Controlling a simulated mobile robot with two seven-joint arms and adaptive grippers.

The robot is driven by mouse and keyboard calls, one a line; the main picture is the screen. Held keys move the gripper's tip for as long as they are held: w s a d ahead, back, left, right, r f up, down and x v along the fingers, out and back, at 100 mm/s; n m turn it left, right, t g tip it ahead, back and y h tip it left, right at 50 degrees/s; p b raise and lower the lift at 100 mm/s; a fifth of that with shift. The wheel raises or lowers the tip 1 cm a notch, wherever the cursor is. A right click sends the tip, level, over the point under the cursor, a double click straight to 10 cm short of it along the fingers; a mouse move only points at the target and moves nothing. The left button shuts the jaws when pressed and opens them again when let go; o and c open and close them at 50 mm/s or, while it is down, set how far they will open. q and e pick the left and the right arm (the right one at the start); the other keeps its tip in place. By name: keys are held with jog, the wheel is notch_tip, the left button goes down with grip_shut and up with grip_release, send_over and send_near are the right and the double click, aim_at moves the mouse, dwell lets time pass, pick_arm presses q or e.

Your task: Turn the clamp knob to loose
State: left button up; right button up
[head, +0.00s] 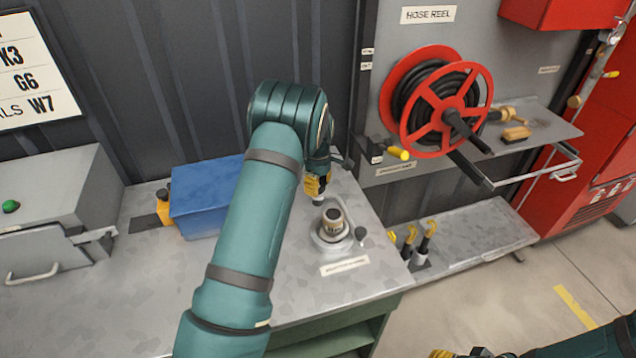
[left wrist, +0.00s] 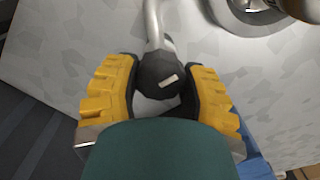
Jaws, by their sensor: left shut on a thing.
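My left gripper (head: 317,188) reaches down over the workbench just behind a round metal fixture (head: 332,228) that holds a beige and dark cylinder (head: 333,217). In the left wrist view the yellow-padded fingers of the left gripper (left wrist: 162,95) are shut on a black knob (left wrist: 160,76) with a short white mark. The knob sits at the end of a bent grey rod (left wrist: 152,22). My right gripper (head: 462,353) shows only partly at the bottom edge.
A blue box (head: 206,195) stands on the bench (head: 135,255) left of my arm, with a grey cabinet (head: 50,215) farther left. A red hose reel (head: 436,100) hangs at right. Yellow-handled tools (head: 410,243) stand on a lower shelf. A label (head: 345,266) lies before the fixture.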

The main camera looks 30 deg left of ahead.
pick_arm(q)
jog(key=shift+n, duration=0.5)
jog(key=o, duration=1.2)
jog(key=shift+r, duration=0.1)
notch_tip(320, 180, up, 12)
jog(key=shift+f, duration=0.1)
